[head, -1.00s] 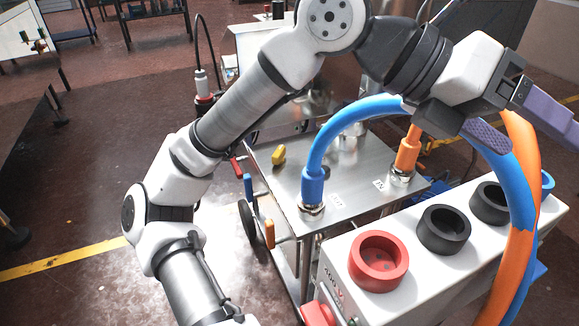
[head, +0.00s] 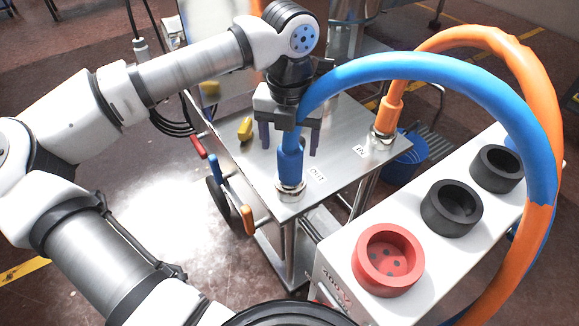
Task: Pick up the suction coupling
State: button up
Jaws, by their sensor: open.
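Two hose couplings stand upright on the steel cart top (head: 228,127). The blue coupling (head: 290,162) sits on a metal fitting by the OUT label. The orange coupling (head: 388,115) sits on a fitting by the IN label. Neither is marked as suction. My gripper (head: 289,150) points down, open, with its purple fingers seen on either side of the blue coupling. The blue hose and coupling hide part of the gripper. I cannot tell whether the fingers are around the coupling or behind it. The orange coupling stands apart, to the right of my gripper.
The blue hose (head: 440,72) and orange hose (head: 480,40) arch right over a white box with red (head: 388,258) and black sockets (head: 452,207). A yellow handle (head: 245,128) is on the cart top. Red, blue and orange levers line the cart's left side.

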aim_at(290, 162)
jog(key=shift+s+d+f, duration=0.1)
jog(key=shift+f, duration=3.1)
jog(key=shift+c, duration=0.2)
jog(key=shift+r, duration=0.1)
jog(key=c, duration=1.3)
jog(key=shift+c, duration=0.2)
